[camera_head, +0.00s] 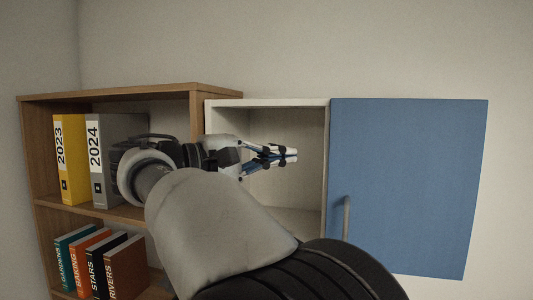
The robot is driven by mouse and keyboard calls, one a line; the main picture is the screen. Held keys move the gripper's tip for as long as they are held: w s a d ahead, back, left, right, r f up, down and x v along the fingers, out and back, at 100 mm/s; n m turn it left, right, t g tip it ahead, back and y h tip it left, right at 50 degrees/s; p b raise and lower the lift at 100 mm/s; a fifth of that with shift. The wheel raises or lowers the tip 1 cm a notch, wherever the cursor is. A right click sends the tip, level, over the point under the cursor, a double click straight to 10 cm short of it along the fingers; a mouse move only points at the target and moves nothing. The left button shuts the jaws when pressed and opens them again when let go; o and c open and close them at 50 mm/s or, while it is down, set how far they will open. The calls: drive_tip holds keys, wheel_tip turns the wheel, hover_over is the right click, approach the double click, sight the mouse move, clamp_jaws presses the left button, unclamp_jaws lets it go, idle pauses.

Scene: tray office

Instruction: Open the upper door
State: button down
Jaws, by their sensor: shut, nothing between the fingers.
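The upper door (410,180) is a flat blue panel on a white wall cabinet (265,102). It stands swung out to the right, and the white interior of the cabinet shows to its left. A grey bar handle (346,218) is on the door near its lower left edge. My gripper (295,156) is shut and empty. It shows in front of the open cabinet interior, left of the door and apart from the handle. My arm hides the lower left part of the cabinet.
A wooden shelf (150,90) stands left of the cabinet. It holds a yellow 2023 binder (70,165), a grey 2024 binder (103,185) and several books (100,265) lower down. Bare wall lies above and right of the door.

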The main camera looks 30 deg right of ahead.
sight(329, 151)
drive_tip(key=d+p, duration=0.1)
drive_tip(key=d, duration=0.7)
drive_tip(key=shift+s+d, duration=0.35)
drive_tip(key=shift+s, duration=0.05)
drive_tip(key=shift+a, duration=0.1)
drive_tip(key=shift+s+a+t+b, duration=0.25)
drive_tip(key=shift+a+t+b, duration=0.05)
drive_tip(key=shift+b, duration=0.05)
drive_tip(key=s+a+n+t+b, duration=0.1)
drive_tip(key=s+a+b, duration=0.1)
drive_tip(key=b, duration=0.1)
drive_tip(key=shift+s+a+n+t, duration=0.25)
drive_tip(key=shift+s+n+t, duration=0.05)
drive_tip(key=shift+s+t, duration=0.1)
idle(0.3)
drive_tip(key=shift+w, duration=0.1)
idle(1.2)
